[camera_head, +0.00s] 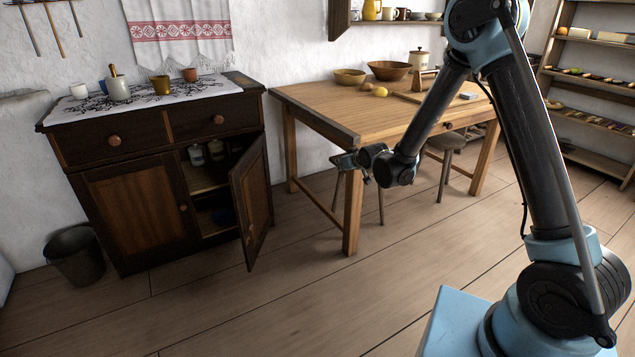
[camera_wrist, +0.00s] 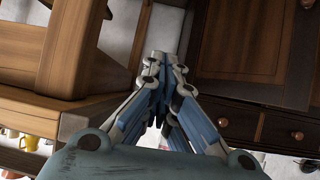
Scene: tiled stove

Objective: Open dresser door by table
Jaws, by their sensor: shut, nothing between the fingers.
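The dark wooden dresser (camera_head: 110,150) stands at the left, beside the table (camera_head: 330,110). Its right door (camera_head: 252,195), on the table side, stands swung well outward. Its left door (camera_head: 140,210) is closed. Jars (camera_head: 205,152) on an inner shelf and a dark blue thing lower down show through the opening. My gripper (camera_head: 347,162) is by the table's near corner leg, to the right of the open door and apart from it. In the wrist view my gripper (camera_wrist: 160,58) has its fingers together and empty, with dark dresser wood (camera_wrist: 250,45) at upper right.
A dark bucket (camera_head: 75,255) stands on the floor left of the dresser. Cups and a pot (camera_head: 118,88) stand on the dresser top. A stool (camera_head: 445,150) is by the table. Floor in front of the dresser is clear.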

